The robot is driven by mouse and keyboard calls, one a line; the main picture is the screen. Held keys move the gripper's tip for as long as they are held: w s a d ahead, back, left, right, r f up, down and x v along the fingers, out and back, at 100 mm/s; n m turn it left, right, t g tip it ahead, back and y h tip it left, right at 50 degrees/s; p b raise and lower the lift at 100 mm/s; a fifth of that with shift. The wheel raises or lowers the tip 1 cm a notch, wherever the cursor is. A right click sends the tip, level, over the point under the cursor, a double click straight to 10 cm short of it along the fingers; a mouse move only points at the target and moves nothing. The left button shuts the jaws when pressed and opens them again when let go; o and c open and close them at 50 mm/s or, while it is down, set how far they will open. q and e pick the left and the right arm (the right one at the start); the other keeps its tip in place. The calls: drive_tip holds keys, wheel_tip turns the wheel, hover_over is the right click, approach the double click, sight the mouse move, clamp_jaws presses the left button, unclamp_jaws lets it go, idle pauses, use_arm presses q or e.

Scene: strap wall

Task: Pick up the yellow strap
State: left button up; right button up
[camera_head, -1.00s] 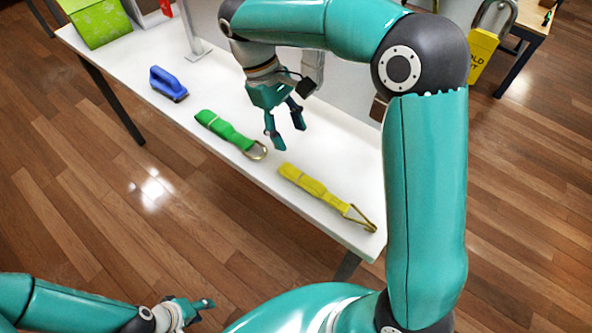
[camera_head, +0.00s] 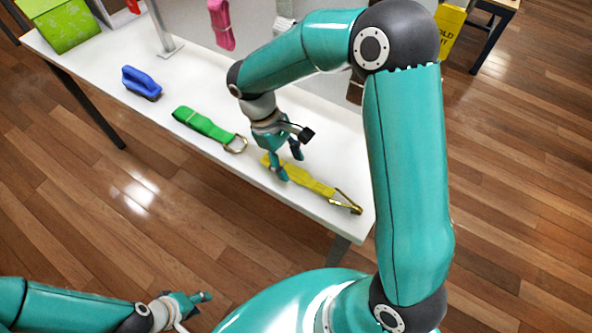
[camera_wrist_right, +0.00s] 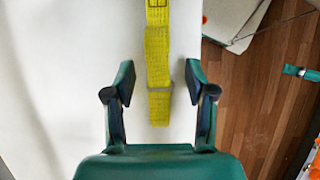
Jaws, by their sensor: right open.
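The yellow strap (camera_head: 312,181) lies flat on the white table near its front edge, with a metal hook at its right end. In the right wrist view the strap (camera_wrist_right: 158,60) runs down from the top, and its near end lies between the open fingers. My right gripper (camera_head: 285,163) is open over the strap's left part, with a finger hiding some of it. In the wrist view the right gripper (camera_wrist_right: 160,95) has clear gaps on both sides of the strap. My left gripper (camera_head: 196,303) is low at the bottom left, away from the table; its jaws are too small to judge.
On the white table (camera_head: 190,75), a green strap (camera_head: 203,124) with a metal ring lies left of the yellow one. Further left are a blue-handled tool (camera_head: 141,82) and a green box (camera_head: 60,22). A pink strap (camera_head: 221,24) hangs behind.

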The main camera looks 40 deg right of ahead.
sight(293, 170)
drive_tip(key=x, duration=0.3)
drive_tip(key=shift+f, duration=0.25)
clamp_jaws()
